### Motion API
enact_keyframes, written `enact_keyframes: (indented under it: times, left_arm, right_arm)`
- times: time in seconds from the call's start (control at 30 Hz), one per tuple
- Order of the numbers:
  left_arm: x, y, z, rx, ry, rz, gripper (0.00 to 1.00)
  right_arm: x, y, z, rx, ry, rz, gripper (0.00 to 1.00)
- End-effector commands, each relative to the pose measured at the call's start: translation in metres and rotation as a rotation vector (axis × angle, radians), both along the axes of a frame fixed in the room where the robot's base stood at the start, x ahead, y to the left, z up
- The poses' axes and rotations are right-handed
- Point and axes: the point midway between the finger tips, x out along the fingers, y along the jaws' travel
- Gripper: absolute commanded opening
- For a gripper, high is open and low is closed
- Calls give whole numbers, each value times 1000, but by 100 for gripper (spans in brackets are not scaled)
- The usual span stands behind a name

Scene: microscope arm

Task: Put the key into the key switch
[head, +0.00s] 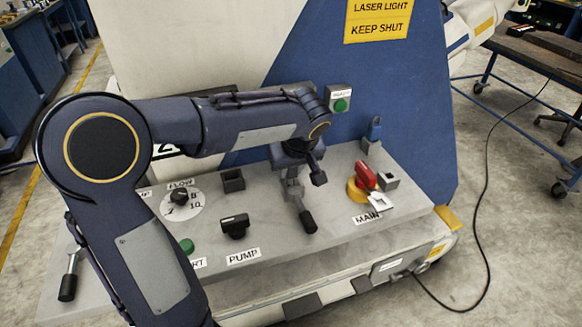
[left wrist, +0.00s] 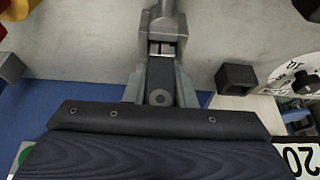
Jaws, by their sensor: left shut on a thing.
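My left gripper (head: 298,165) is over the middle of the grey panel, pointing down. It is shut on a grey metal part at the upper end of a lever-like rod with a black handle (head: 307,221). In the left wrist view the jaws (left wrist: 161,50) close around this metal piece, and the rod (left wrist: 166,12) runs out of the top. I cannot tell whether it is fixed to the panel. A small blue-topped piece (head: 375,128) stands at the panel's back right; I cannot tell whether it is the key. I cannot clearly make out the key switch. My right gripper is not in view.
The machine's blue wall (head: 400,90) rises behind.

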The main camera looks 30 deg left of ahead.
Motion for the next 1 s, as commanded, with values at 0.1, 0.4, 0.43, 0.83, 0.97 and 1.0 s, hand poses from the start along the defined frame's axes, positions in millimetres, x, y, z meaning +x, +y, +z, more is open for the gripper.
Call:
enact_keyframes:
  times: [0.1, 0.4, 0.43, 0.83, 0.97, 1.0]
  left_arm:
    - [0, 0, -4, 0, 0, 0, 0]
    - [0, 0, -7, 0, 0, 0, 36]
    - [0, 0, -7, 0, 0, 0, 40]
    - [-1, -1, -3, 0, -2, -1, 49]
    - [-5, -6, 14, 0, -5, -2, 49]
    - [-7, -9, 20, 0, -5, -2, 49]
  right_arm:
    - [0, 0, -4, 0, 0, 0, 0]
    - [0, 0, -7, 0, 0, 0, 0]
    - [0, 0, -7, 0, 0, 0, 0]
    - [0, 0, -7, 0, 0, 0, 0]
    - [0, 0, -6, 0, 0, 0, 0]
    - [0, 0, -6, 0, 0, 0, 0]
